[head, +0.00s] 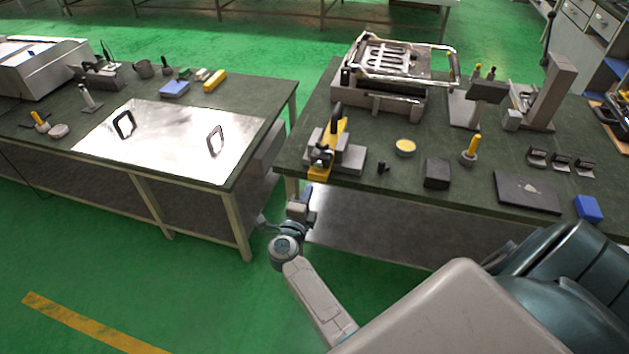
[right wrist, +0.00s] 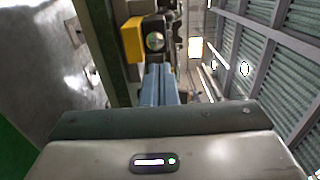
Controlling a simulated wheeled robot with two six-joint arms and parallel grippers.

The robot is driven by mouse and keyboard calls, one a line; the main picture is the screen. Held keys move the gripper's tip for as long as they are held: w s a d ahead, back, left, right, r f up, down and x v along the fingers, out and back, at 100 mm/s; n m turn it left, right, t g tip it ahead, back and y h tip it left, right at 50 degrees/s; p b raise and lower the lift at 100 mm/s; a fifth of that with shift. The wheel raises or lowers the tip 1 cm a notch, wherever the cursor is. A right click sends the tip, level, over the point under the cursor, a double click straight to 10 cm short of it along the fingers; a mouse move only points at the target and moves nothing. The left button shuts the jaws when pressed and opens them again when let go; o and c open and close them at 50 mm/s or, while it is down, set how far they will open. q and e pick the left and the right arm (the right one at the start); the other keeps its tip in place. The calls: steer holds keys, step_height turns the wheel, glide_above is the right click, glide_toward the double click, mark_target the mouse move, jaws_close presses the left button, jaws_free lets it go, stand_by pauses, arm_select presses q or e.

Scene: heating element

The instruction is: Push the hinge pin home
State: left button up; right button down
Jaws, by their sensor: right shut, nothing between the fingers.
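A grey clamp-like fixture (head: 349,157) with a yellow bar (head: 320,172) and a dark upright handle sits at the front left corner of the right bench. In the right wrist view its yellow part (right wrist: 132,40) stands beside a dark block with a round, shiny end (right wrist: 155,42), which may be the hinge pin; I cannot tell how far it sits in. My right gripper (head: 306,192) is just in front of this corner, below the yellow bar. Its blue-grey fingers (right wrist: 160,72) are shut and empty, pointing toward the round end. Contact cannot be told. My left gripper is out of view.
The right bench (head: 400,185) also carries a metal heater frame (head: 405,65), a yellow-topped tin (head: 405,147), a dark block (head: 437,173) and a dark plate (head: 526,192). The left bench holds a shiny panel (head: 170,140) with two handles. Green floor lies between the benches.

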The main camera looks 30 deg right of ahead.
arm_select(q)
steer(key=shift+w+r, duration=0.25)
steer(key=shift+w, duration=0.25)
arm_select(e)
steer(key=shift+f+v, duration=0.15)
steer(key=shift+v, duration=1.1)
steer(key=shift+f+v, duration=0.15)
steer(key=shift+v, duration=1.1)
